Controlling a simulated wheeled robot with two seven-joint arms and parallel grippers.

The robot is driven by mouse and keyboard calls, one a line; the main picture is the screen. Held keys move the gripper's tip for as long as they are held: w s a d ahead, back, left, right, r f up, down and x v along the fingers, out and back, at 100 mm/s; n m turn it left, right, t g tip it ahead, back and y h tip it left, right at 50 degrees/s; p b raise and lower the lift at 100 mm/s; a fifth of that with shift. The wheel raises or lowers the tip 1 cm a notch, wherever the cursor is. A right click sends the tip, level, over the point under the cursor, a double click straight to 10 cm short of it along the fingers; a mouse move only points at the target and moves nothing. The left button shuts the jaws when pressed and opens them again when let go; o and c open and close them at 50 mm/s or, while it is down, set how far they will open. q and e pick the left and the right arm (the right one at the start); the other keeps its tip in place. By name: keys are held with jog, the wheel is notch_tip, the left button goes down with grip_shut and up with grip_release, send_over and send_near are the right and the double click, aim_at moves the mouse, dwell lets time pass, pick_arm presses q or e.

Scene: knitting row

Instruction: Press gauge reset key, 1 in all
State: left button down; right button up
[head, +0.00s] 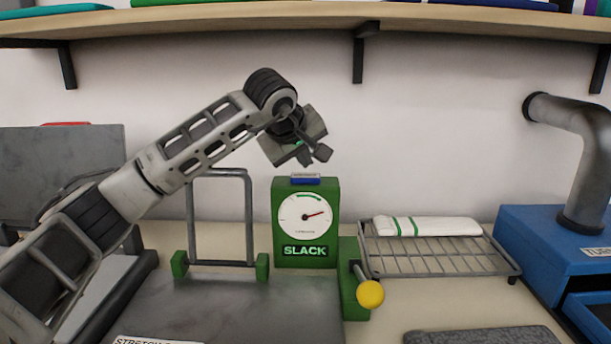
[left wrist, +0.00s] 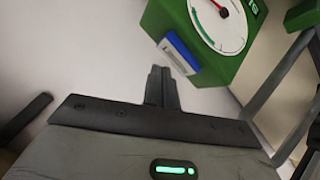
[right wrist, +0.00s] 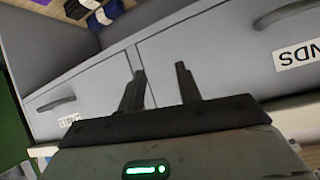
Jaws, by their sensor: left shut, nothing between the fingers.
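The green tension gauge (head: 305,212) stands upright at the back of the bench, with a white dial, a red needle and a lit SLACK sign. Its blue key (head: 305,181) sits on top, with a small label behind it. My left gripper (head: 317,156) is shut and empty, just above the key with a small gap. In the left wrist view the shut fingers (left wrist: 162,84) point towards the blue key (left wrist: 180,52) on the gauge's top (left wrist: 160,20). My right gripper (right wrist: 160,70) is open and empty, in front of grey drawers, and is out of the head view.
A grey wire frame (head: 220,174) on green feet stands left of the gauge. A lever with a yellow knob (head: 370,294) is at its lower right. A wire rack (head: 440,262) holds a white roll (head: 455,227). A shelf (head: 200,20) runs overhead.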

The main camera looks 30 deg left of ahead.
aim_at(304, 177)
pick_arm(q)
jog(key=shift+f, duration=0.1)
dwell(0.6)
jog(key=shift+f, duration=0.3)
jog(key=shift+f+b, duration=0.4)
jog(key=shift+f, duration=0.1)
dwell(0.5)
dwell(0.3)
jog(key=shift+r+p, duration=0.8)
jog(key=shift+r, duration=0.05)
notch_tip(304, 177, up, 5)
jog(key=p, duration=0.4)
jog(key=shift+r+p, duration=0.1)
jog(key=shift+p, duration=0.2)
dwell(0.3)
